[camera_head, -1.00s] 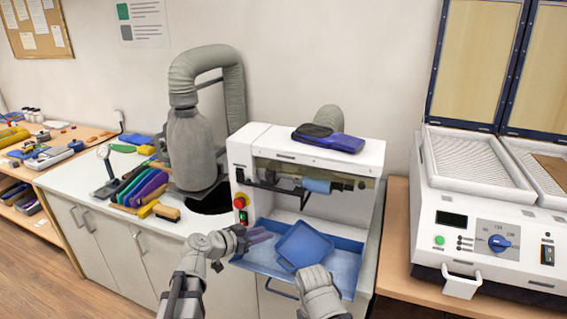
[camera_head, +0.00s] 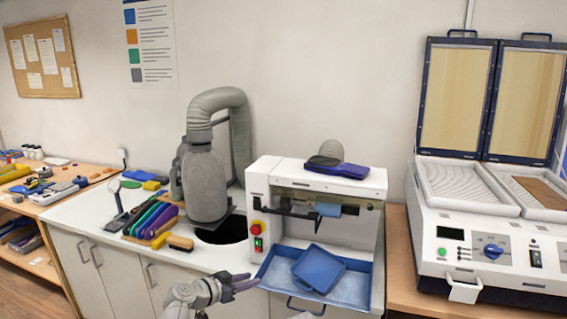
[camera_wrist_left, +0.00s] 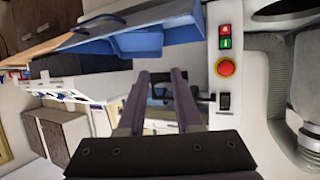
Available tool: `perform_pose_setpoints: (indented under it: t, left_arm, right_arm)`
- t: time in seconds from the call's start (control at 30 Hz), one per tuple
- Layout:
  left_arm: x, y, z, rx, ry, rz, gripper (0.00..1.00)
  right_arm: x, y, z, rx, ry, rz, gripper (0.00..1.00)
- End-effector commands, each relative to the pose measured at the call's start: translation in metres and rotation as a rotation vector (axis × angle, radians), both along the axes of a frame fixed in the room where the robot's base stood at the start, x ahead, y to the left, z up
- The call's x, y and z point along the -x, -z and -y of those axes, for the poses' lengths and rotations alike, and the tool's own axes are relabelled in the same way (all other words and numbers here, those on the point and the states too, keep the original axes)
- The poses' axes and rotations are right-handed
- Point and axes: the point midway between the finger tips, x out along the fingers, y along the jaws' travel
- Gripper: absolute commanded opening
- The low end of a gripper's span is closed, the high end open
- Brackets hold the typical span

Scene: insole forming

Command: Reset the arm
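My left gripper (camera_head: 250,281) is in front of the white machine (camera_head: 371,240), at the left front corner of its blue tray (camera_head: 352,299). In the left wrist view its two dark fingers (camera_wrist_left: 160,80) stand apart with nothing held between them. The machine's front panel with a red button (camera_wrist_left: 226,67) shows beyond the fingers.
A blue square bin (camera_head: 318,269) lies in the tray. A dark blue and black insole pair (camera_head: 336,167) rests on the machine's top. A heating press (camera_head: 480,270) with raised lids stands at right. Colored insoles (camera_head: 158,215) and a brush (camera_head: 180,242) lie at left.

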Motion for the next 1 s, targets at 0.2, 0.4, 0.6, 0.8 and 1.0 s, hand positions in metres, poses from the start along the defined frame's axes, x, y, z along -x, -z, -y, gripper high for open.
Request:
perform_pose_setpoints:
  t: [0.2,0.4,0.6,0.8,1.0]
  left_arm:
    - [0.012,0.012,0.016,-0.014,0.033,-0.065,0.33]
    - [0.031,0.029,0.036,-0.041,0.07,-0.167,0.33]
    - [0.066,0.059,0.063,-0.106,0.109,-0.344,0.33]
    - [0.124,0.099,0.082,-0.252,0.091,-0.617,0.33]
    - [0.196,0.132,0.07,-0.507,-0.102,-0.915,0.33]
  right_arm:
    - [0.0,0.0,0.0,0.0,0.0,0.0,0.41]
    - [0.0,0.0,0.0,0.0,0.0,0.0,0.41]
    - [0.0,0.0,0.0,0.0,0.0,0.0,0.41]
    - [0.0,0.0,0.0,0.0,0.0,0.0,0.41]
    - [0.0,0.0,0.0,0.0,0.0,0.0,0.41]
